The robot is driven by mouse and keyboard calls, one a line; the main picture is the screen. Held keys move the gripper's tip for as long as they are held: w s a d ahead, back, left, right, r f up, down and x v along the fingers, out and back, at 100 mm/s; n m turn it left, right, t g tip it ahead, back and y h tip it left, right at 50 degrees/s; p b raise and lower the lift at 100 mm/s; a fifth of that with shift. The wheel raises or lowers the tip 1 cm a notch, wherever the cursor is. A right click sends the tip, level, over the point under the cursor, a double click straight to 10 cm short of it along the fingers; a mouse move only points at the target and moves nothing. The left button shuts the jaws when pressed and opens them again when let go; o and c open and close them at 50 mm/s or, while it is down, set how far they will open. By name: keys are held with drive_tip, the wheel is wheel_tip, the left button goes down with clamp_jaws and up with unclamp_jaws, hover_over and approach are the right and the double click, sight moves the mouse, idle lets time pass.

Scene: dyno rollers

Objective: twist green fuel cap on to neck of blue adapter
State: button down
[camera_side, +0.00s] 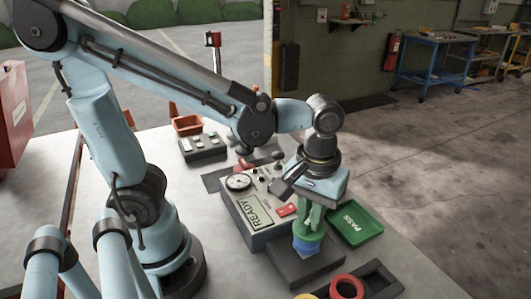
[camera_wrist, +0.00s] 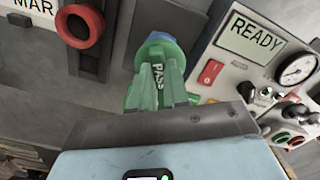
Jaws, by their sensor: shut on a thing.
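My gripper (camera_side: 308,226) points down over the dark fixture block in the side view, its green fingers shut on the green fuel cap (camera_side: 305,233). The blue adapter (camera_side: 307,246) stands upright on the block directly under the cap. The cap looks to be at the adapter's neck, but the fingers hide most of it and I cannot tell whether it is seated. In the wrist view, my gripper (camera_wrist: 157,62) reaches toward the cap (camera_wrist: 153,49), with a sliver of the blue adapter (camera_wrist: 160,36) beyond.
The READY tester box (camera_side: 252,208) with gauge and switches stands close left of the gripper. A green PASS tray (camera_side: 374,232) lies close right. A red ring (camera_side: 346,287) and a yellow ring (camera_side: 306,297) are at the front. A black button box (camera_side: 203,147) stands farther back.

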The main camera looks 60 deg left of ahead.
drive_tip(key=m, duration=1.2)
drive_tip(key=shift+f, duration=0.1)
drive_tip(key=c, duration=1)
unclamp_jaws()
drive_tip(key=shift+c, duration=0.2)
wheel_tip(320, 180, up, 12)
drive_tip(key=w+a+f+n+t, duration=0.2)
drive_tip(key=a+f+n+t, duration=0.3)
drive_tip(key=a+f+t, duration=0.2)
drive_tip(key=shift+w+a+f+n, duration=0.25)
drive_tip(key=shift+a+f+n, duration=0.2)
drive_tip(key=shift+a, duration=0.45)
